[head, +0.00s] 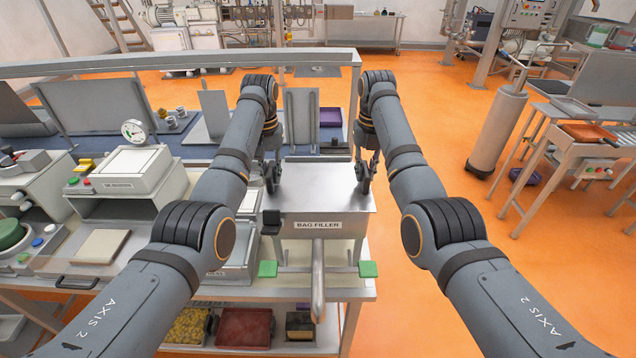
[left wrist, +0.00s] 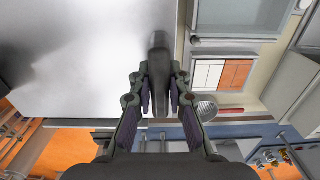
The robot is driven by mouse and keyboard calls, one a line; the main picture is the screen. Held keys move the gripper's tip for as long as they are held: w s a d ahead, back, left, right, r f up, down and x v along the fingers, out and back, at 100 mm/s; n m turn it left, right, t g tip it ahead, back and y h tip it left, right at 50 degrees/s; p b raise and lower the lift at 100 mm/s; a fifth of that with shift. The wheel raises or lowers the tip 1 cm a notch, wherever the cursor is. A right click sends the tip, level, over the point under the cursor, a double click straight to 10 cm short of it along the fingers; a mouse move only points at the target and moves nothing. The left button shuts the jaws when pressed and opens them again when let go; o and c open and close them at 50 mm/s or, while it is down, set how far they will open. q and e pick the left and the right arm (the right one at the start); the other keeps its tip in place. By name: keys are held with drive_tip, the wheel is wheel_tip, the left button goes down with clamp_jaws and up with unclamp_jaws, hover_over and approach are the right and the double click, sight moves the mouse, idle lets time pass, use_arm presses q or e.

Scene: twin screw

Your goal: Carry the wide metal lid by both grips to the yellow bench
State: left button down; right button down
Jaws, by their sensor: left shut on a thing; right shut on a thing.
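The wide metal lid (head: 318,182) is a flat, shiny grey sheet at the top of the machine labelled BAG FILLER (head: 318,224). I cannot tell whether it rests on the machine or is just above it. My left gripper (head: 272,178) is at its left edge and my right gripper (head: 364,176) at its right edge, both shut on its grips. In the left wrist view the lid (left wrist: 75,60) fills the upper left, and the fingers (left wrist: 158,95) close around its dark grip (left wrist: 158,60). The right grip is mostly hidden by the fingers. I see no clearly yellow bench.
Green-ended bars (head: 368,269) and a metal handle stick out at the machine's front. A white boxed device with a gauge (head: 133,131) stands left. A grey rail (head: 180,62) runs behind. A cylinder (head: 497,130) and small tables (head: 570,135) stand right, with open orange floor between.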

use_arm(q)
drive_tip(key=shift+r, duration=0.1)
use_arm(e)
drive_tip(key=shift+r, duration=0.1)
